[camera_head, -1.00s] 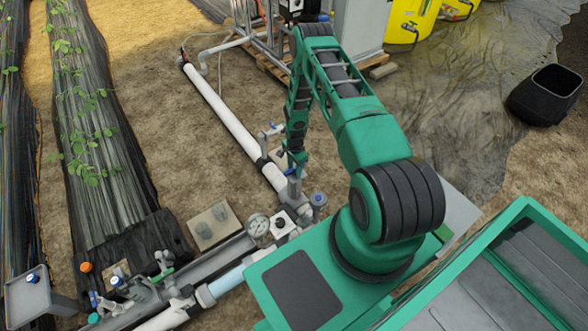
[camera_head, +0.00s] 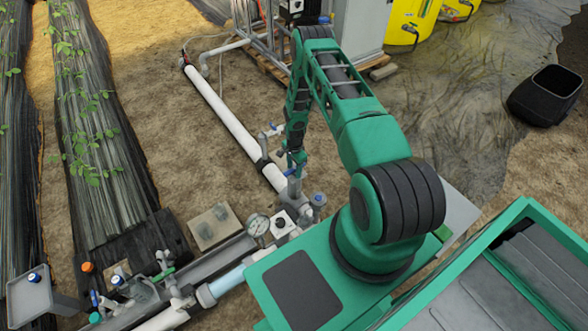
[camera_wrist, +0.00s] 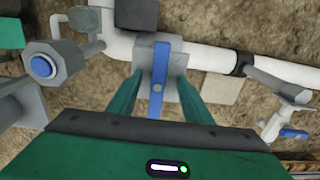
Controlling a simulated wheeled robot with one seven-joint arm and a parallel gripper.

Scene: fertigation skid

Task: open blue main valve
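The blue main valve's lever handle (camera_wrist: 158,85) lies lengthwise in the middle of the wrist view, on a grey valve body in the white pipe. It crosses the pipe's direction there. My gripper (camera_wrist: 160,80) has its two green fingers on either side of the handle, with visible gaps to both. It looks open and not clamped. In the head view my gripper (camera_head: 293,165) is down at the pipe, and a small part of the blue handle (camera_head: 290,171) shows beside it. The forearm and fingers hide most of the valve there.
A grey fitting with a blue cap (camera_wrist: 42,67) stands left of my gripper. A smaller blue-handled branch valve (camera_wrist: 292,133) is at the right. The white pipe (camera_head: 222,112) runs up-left. A pressure gauge (camera_head: 258,225) stands close by. Bare soil lies beside the pipe.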

